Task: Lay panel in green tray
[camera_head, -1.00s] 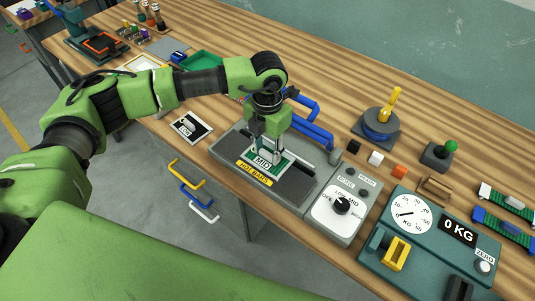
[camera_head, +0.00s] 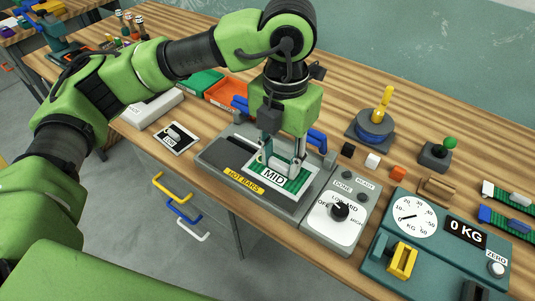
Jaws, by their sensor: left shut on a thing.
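The panel (camera_head: 292,184) is green netting with a white edge and a "MID" label. My left gripper (camera_head: 283,170) points down and is shut on it, over the grey sealing machine marked "HOT BARS" (camera_head: 243,181). The panel looks closer to me than the machine's top, but the exact gap cannot be told. The green tray (camera_head: 199,83) lies farther back and to the left, partly hidden behind my left arm. My right gripper is not in view.
An orange tray (camera_head: 226,92) stands beside the green one. A white tray (camera_head: 152,108) and a switch plate (camera_head: 175,137) lie at left.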

